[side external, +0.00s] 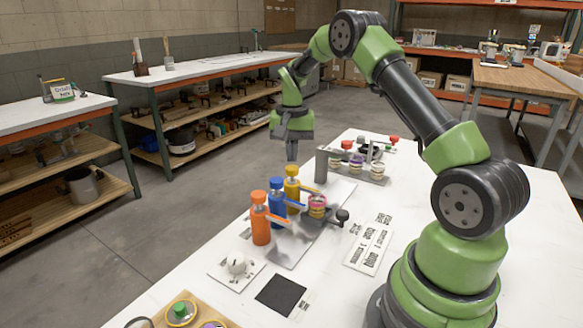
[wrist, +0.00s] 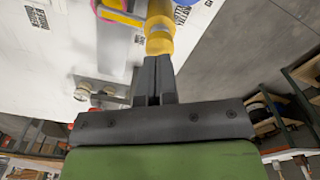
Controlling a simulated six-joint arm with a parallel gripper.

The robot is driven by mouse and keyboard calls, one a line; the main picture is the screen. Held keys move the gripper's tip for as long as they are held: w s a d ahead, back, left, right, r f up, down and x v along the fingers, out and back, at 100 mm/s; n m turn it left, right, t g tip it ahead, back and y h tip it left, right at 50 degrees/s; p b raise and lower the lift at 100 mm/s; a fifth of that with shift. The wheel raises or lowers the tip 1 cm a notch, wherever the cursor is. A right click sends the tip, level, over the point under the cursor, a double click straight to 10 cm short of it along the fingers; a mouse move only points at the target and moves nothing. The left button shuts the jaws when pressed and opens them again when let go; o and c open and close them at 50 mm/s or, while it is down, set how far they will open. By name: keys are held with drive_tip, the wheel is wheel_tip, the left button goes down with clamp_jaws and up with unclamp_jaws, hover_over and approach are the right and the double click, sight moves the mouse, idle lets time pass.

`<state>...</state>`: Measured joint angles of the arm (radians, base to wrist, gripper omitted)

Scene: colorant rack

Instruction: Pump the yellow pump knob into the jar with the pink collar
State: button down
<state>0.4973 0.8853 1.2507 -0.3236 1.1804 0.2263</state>
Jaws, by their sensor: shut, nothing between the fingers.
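The yellow pump (side external: 292,187) stands at the far end of a row of three, its knob (side external: 292,171) on top. My gripper (side external: 292,157) points down just above that knob, its fingers shut with nothing between them. In the wrist view the shut fingertips (wrist: 152,60) overlap the lower edge of the yellow pump (wrist: 160,25); I cannot tell whether they touch it. The jar with the pink collar (side external: 317,205) stands right of the pumps, near their spouts. Part of a pink and yellow round shape (wrist: 118,14) shows at the top of the wrist view.
A blue pump (side external: 277,200) and an orange pump (side external: 260,225) stand nearer in the row. Behind is a rack (side external: 378,179) with several jars and a grey post (side external: 321,163). A dial plate (side external: 237,268) and black square (side external: 280,295) lie in front. Label cards (side external: 369,248) lie to the right.

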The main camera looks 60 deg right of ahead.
drive_tip(key=shift+r, duration=0.1)
drive_tip(key=shift+r, duration=1.9)
